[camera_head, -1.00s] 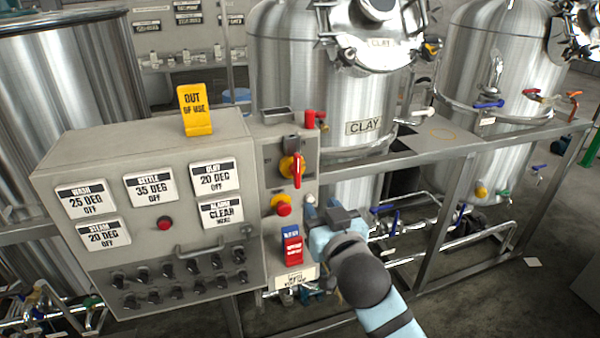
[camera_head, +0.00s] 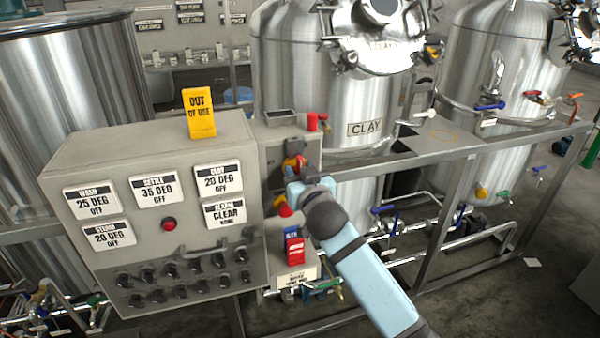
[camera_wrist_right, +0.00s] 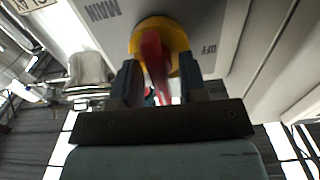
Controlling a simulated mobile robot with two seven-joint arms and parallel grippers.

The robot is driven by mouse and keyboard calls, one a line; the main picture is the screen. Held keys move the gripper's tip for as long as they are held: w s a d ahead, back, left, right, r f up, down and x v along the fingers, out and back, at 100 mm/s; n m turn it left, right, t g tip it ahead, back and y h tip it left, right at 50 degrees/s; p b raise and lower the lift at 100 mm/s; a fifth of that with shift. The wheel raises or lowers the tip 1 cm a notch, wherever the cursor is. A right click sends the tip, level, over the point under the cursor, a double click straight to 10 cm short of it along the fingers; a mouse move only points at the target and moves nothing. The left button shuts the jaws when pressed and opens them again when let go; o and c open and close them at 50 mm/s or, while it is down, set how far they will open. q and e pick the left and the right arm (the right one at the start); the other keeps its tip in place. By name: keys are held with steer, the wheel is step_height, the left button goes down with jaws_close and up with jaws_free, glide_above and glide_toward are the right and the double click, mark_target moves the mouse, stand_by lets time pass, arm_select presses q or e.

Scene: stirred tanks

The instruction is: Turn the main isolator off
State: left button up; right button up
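The main isolator is a red handle on a yellow round base on the grey control panel's right section. In the head view its yellow and red top (camera_head: 292,163) shows just above my right gripper (camera_head: 302,180), which hides the rest. In the right wrist view the red handle (camera_wrist_right: 153,62) stands between the two dark fingers of my right gripper (camera_wrist_right: 158,85), on the yellow base (camera_wrist_right: 176,36). The fingers are apart, one on each side, with a gap visible at the right finger. MAIN and OFF lettering shows beside the base. My left gripper is not in view.
Below the isolator are a red button (camera_head: 284,210) and a red switch (camera_head: 295,250). A yellow OUT OF USE sign (camera_head: 199,112) stands on the grey cabinet (camera_head: 150,165). A metal frame rail (camera_head: 450,155) and steel tanks (camera_head: 290,70) stand behind and right.

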steer(key=shift+c, duration=0.4)
steer(key=c, duration=0.6)
